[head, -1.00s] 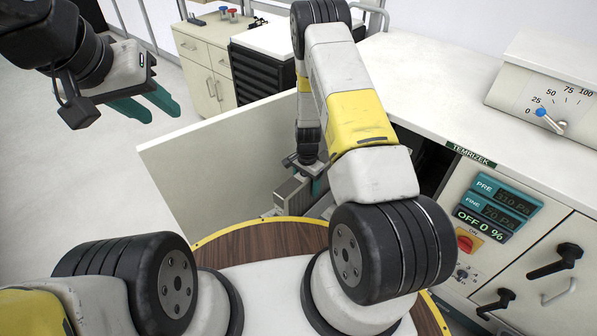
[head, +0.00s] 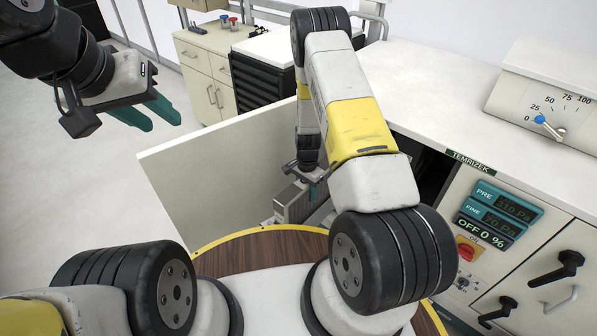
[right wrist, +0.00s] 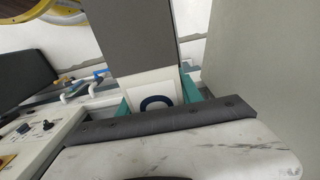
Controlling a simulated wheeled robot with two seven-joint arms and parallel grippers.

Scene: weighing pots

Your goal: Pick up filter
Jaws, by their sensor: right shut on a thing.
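The filter appears to be the grey box (head: 291,205) beside the open cabinet door, seen in the head view below my right forearm. It also shows in the right wrist view as a long grey block (right wrist: 148,40) with a white end marked by a dark blue curved sign. My right gripper (head: 311,177) is shut on this end, with teal fingers on both sides (right wrist: 157,100). Part of the box is hidden by the arm in the head view. My left gripper (head: 150,113) is at the upper left, open and empty, far from the box.
The open cabinet door (head: 215,170) stands left of the box. The cabinet's dark opening (head: 425,170) is right of my forearm. A control panel (head: 490,230) and a gauge (head: 552,112) are at the right. A wood-topped round surface (head: 265,248) lies below. Clear floor is at left.

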